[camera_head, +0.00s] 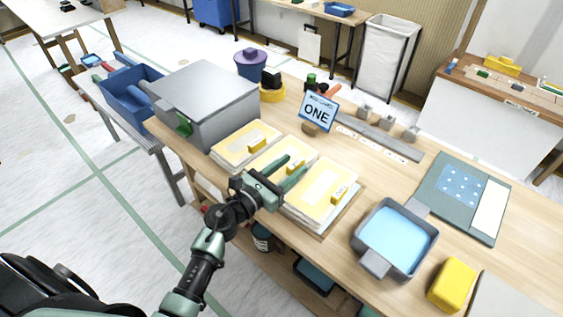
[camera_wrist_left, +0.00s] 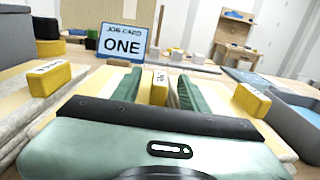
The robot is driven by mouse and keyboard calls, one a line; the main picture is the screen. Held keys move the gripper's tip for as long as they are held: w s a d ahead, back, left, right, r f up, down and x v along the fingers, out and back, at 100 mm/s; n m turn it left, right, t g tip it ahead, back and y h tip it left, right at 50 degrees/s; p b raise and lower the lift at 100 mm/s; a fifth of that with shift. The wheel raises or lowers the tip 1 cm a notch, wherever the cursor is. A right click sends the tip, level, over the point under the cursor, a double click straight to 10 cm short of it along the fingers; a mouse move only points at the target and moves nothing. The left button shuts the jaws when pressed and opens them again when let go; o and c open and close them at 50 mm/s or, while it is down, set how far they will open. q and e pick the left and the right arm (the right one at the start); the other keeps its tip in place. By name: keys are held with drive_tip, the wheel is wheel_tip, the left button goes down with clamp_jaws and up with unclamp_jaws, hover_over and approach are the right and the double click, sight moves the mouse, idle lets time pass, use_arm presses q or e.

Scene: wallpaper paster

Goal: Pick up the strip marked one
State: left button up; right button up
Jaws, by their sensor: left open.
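Three pale yellow sheet stacks, left (camera_head: 232,154), middle (camera_head: 300,147) and right (camera_head: 308,208), lie side by side on the wooden table. Each bears a small yellow block with a white label: left (camera_head: 257,146), middle (camera_wrist_left: 159,93), right (camera_head: 338,193). The label marks are too small to read surely. A job card (camera_head: 318,112) behind them reads ONE. My left gripper (camera_head: 291,170) is open over the middle stack. In the left wrist view its fingers (camera_wrist_left: 160,80) stand either side of the middle block, without visible grip. My right gripper is not in view.
A grey box (camera_head: 205,98) stands left of the stacks. A grey tray with blue liquid (camera_head: 396,237) and a yellow sponge-like block (camera_head: 452,284) are at the right. A long grey ruler-like bar (camera_head: 380,137) lies behind. A green mat (camera_head: 448,205) is farther right.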

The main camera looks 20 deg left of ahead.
use_arm(q)
clamp_jaws()
drive_tip(key=shift+r, duration=0.15)
